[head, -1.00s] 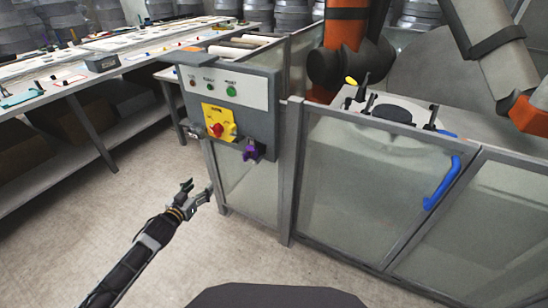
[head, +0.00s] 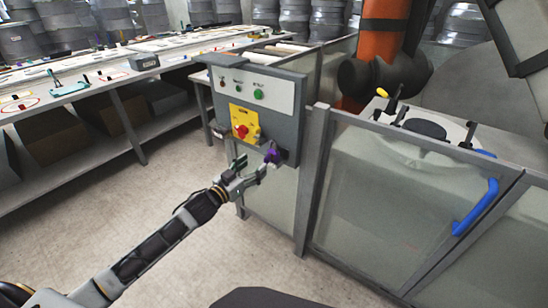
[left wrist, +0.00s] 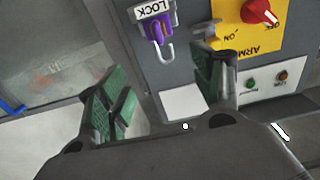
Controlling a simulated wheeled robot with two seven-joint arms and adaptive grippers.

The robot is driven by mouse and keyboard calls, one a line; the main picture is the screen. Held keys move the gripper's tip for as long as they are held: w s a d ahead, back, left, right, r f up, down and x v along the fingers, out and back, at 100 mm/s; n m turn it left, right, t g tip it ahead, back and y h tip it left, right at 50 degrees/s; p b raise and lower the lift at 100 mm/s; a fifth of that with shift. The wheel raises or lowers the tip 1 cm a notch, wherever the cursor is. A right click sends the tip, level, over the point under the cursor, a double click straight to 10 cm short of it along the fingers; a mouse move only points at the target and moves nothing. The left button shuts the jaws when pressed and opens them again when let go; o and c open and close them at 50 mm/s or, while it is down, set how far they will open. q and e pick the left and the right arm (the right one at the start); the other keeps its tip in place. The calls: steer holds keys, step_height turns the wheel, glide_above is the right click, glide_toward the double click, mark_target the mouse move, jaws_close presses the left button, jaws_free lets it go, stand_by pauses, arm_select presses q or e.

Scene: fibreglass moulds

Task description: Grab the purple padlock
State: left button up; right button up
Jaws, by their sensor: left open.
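The purple padlock (head: 271,154) hangs at the lower right of the grey control box (head: 283,113) in the head view. In the left wrist view the padlock (left wrist: 157,28) shows its purple body, a silver shackle and a white "LOCK" label, near the top of the picture. My left gripper (head: 251,167) is open and empty, just in front of the box and close to the padlock. In the left wrist view its green-padded fingers (left wrist: 165,90) stand apart, with the padlock beyond the gap between them. I cannot tell from the head view whether they touch it. My right gripper is not in view.
A yellow switch plate with a red knob (head: 242,128) sits beside the padlock. Glass-panelled fencing (head: 403,200) with a blue handle (head: 476,207) stands to the right. A long workbench (head: 115,74) runs along the left. The floor ahead of the box is clear.

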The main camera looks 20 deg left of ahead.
mark_target(267, 158)
arm_select(q)
steer(key=b+x, duration=0.1)
steer(key=x, duration=0.7)
steer(key=shift+w+f, duration=0.1)
steer(key=shift+w, duration=0.05)
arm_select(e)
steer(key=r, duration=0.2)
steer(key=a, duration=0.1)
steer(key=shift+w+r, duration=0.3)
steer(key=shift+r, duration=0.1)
arm_select(q)
steer(key=shift+w+f, duration=0.1)
steer(key=shift+w, duration=0.05)
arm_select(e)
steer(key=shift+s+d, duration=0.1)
